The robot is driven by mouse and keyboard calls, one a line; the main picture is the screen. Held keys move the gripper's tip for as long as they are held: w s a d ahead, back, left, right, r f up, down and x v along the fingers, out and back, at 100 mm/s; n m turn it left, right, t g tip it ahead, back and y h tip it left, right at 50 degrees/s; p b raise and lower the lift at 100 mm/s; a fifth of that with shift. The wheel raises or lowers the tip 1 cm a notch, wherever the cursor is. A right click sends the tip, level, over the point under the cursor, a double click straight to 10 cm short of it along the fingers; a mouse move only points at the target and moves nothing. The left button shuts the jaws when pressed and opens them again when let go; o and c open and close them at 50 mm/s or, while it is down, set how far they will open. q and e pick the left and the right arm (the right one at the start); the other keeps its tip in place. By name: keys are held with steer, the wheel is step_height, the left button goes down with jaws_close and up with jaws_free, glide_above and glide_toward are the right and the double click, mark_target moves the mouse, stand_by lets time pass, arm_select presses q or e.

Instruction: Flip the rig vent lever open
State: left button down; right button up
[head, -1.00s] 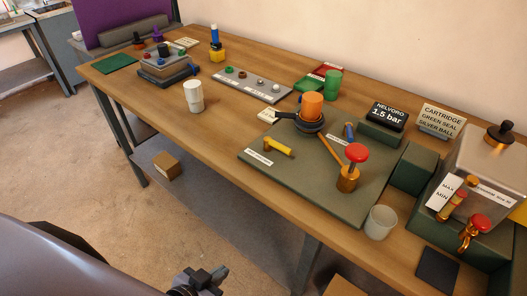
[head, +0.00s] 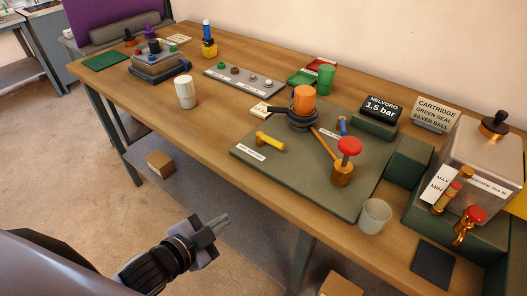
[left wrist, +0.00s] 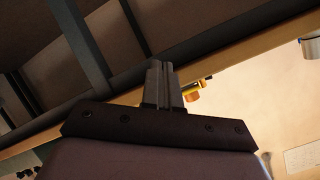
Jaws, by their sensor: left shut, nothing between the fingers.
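The rig stands on a grey-green board (head: 290,170) on the wooden table. It has an orange cup-like part (head: 304,98) in a dark ring, a yellow lever (head: 270,143) near the front edge, a small blue lever (head: 342,126) and a red-knobbed brass valve (head: 342,172). The labels beside the levers are too small to read, so I cannot tell which is the vent lever. My left gripper (head: 222,221) is shut and empty, in front of the table and apart from the rig. Its fingers (left wrist: 163,82) also show in the left wrist view, with a yellow part (left wrist: 192,86) beyond them.
The table's front edge lies between my left gripper and the rig. A white cup (head: 185,92) stands left of the board, and a clear cup (head: 375,216) stands at its right corner. A grey machine (head: 478,155) stands at the right. Boxes lie below the table.

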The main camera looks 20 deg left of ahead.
mark_target(272, 144)
arm_select(q)
steer(key=w+r+m+t+h+b, duration=0.1)
steer(key=w+r+m+t, duration=0.1)
steer(key=r+m, duration=0.9)
steer(key=shift+w+r+h, duration=0.35)
steer(key=shift+w+h, duration=0.05)
steer(key=shift+w, duration=0.4)
steer(key=shift+d, duration=0.1)
steer(key=p+x, duration=0.1)
steer(key=x, duration=1.3)
steer(key=shift+w+r, duration=0.1)
